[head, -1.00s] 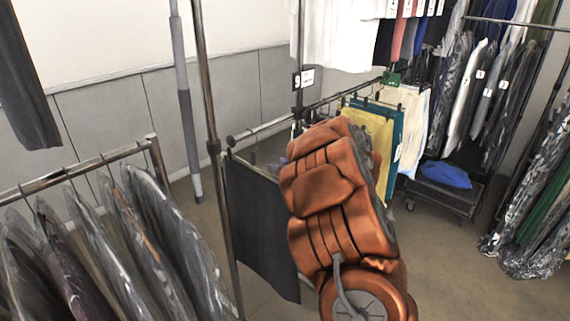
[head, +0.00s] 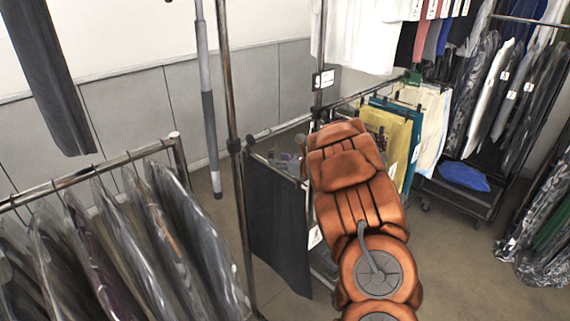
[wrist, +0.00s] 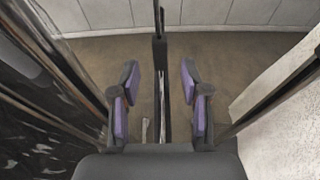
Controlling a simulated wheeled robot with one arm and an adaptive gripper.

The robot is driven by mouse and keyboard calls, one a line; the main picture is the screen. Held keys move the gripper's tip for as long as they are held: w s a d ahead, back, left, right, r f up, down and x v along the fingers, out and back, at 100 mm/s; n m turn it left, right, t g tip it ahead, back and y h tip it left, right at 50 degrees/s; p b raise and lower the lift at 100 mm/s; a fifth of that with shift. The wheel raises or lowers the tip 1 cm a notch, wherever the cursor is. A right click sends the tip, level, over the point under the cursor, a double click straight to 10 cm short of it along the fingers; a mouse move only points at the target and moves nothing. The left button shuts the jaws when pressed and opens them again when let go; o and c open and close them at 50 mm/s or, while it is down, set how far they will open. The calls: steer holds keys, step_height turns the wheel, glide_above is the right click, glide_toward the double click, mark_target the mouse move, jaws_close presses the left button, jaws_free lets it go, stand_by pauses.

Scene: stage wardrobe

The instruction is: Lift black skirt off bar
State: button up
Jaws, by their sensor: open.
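The black skirt (head: 278,222) hangs from the near end of a low bar (head: 350,101), left of my orange arm in the head view. My gripper (wrist: 160,78) is open in the wrist view, with purple pads on both fingers and nothing held. A dark vertical strip (wrist: 158,60) shows between and beyond the fingers; I cannot tell if it is a post or the skirt edge-on. In the head view, a small part of my gripper (head: 287,160) shows just beyond the skirt's top edge. My arm hides the rest.
Plastic-covered garments (head: 120,245) hang on a rail at the left. An upright pole (head: 232,120) stands close left of the skirt. Yellow trousers (head: 388,132) and teal and cream garments hang beyond my arm. Open floor (head: 455,265) lies to the right.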

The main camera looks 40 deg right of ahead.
mark_target(273, 157)
steer(key=shift+b+x, duration=1.65)
steer(key=shift+x, duration=0.8)
steer(key=shift+c, duration=0.2)
jaws_close()
steer(key=shift+r, duration=0.2)
steer(key=shift+r+b, duration=0.3)
steer(key=shift+r, duration=1.25)
steer(key=shift+s+d+b, duration=0.2)
steer(key=shift+s+b, duration=0.7)
steer(key=shift+s, duration=0.4)
steer(key=shift+s+d+b, duration=0.15)
steer(key=shift+s+b, duration=0.7)
steer(key=shift+s, duration=0.45)
steer(key=shift+s+d+b, duration=0.2)
steer(key=shift+s+b, duration=0.7)
steer(key=shift+s, duration=0.4)
